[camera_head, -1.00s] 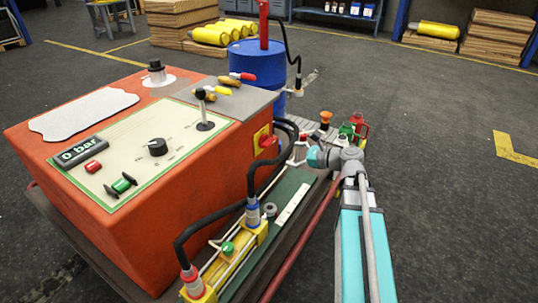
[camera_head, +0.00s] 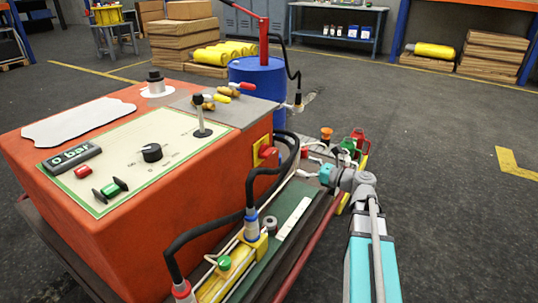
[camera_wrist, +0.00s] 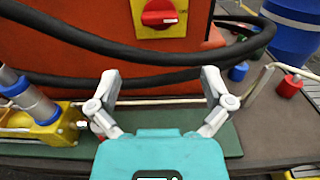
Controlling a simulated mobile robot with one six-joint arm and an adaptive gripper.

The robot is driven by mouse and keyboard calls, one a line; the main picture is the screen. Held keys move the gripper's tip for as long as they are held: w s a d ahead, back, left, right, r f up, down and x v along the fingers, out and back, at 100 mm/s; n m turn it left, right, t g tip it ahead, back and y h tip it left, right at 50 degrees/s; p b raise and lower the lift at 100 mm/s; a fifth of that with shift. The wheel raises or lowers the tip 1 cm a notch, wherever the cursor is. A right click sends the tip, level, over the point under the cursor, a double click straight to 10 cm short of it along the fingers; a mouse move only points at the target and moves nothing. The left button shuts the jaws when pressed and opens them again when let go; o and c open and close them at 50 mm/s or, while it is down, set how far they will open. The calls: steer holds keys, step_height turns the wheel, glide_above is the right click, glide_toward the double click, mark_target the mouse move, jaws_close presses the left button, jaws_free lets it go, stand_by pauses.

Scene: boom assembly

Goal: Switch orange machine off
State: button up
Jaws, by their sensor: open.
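The orange machine (camera_head: 200,200) stands at the left in the head view, with a control panel on top reading "0 bar" (camera_head: 72,156). On its right side is a red rotary switch (camera_head: 268,154) on a yellow plate. In the head view my arm reaches in from the lower right, and the fingertips are hard to make out.
Black hoses (camera_wrist: 120,48) run across the machine's side between my fingers and the switch. A yellow cylinder fitting (camera_wrist: 40,130) is at the left. A blue barrel (camera_head: 258,80) stands behind the machine. Floor at the right is clear.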

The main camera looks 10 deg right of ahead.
mark_target(272, 154)
steer(key=shift+w+a, duration=0.1)
steer(key=shift+w, duration=0.05)
steer(key=shift+x, duration=6.7)
steer(key=c, duration=0.9)
